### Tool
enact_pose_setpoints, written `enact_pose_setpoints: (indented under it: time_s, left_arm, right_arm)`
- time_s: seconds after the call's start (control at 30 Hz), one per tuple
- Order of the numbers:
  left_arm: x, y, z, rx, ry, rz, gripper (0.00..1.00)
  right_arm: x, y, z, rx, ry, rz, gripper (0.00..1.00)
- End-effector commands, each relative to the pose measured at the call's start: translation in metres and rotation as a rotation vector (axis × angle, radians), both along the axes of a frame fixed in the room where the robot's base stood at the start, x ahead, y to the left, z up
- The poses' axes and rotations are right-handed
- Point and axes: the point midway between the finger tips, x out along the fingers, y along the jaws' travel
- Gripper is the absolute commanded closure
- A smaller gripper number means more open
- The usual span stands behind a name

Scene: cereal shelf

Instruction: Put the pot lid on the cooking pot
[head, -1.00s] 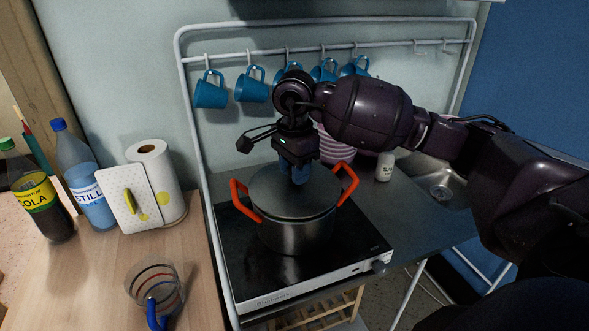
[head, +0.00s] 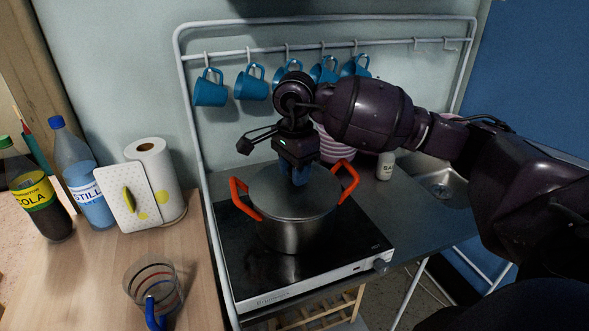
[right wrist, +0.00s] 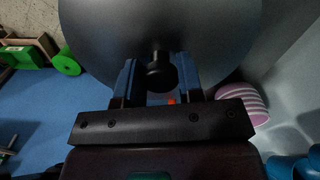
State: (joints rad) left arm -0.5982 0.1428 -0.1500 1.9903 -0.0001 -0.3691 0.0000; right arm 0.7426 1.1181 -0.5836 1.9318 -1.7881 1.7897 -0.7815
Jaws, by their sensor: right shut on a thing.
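The cooking pot (head: 290,234) is steel with orange-red handles and stands on the hob. The grey pot lid (head: 268,194) lies over the pot's opening and looks level, with its edge close to the rim. The lid (right wrist: 160,25) also fills the top of the right wrist view. My right gripper (head: 299,180) is above the lid's middle, pointing down. It is shut on the lid's dark knob (right wrist: 161,75), which sits between the fingers in the right wrist view. Whether the lid's far edge is fully seated is hidden. My left gripper is not in view.
The black hob (head: 235,262) stands inside a white metal frame. Several blue mugs (head: 210,90) hang behind. A salt shaker (head: 385,166) and a sink (head: 440,184) are to the right. Bottles (head: 88,185), a paper roll (head: 158,170) and a glass cup (head: 153,284) stand on the wooden table at left.

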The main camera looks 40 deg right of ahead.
Motion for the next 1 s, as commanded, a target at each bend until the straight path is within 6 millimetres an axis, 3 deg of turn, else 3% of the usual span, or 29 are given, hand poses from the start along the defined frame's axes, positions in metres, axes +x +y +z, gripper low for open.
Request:
enact_pose_setpoints:
  time_s: [0.3, 0.33, 0.5, 0.83, 1.0]
  left_arm:
    - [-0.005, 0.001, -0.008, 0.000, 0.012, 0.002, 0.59]
    - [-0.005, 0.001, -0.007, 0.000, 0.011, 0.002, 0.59]
    - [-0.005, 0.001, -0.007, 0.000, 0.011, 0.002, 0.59]
    - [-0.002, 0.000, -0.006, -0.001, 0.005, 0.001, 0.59]
    - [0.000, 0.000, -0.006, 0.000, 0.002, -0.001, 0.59]
  right_arm:
    - [0.000, 0.000, -0.005, 0.000, 0.000, 0.000, 0.98]
    - [0.000, 0.000, -0.005, 0.000, 0.000, 0.000, 0.62]
    - [0.000, 0.000, -0.005, 0.000, -0.001, 0.000, 0.36]
    - [0.000, 0.000, -0.003, 0.000, 0.000, 0.000, 0.36]
    - [0.001, 0.000, 0.015, -0.002, -0.003, 0.000, 0.36]
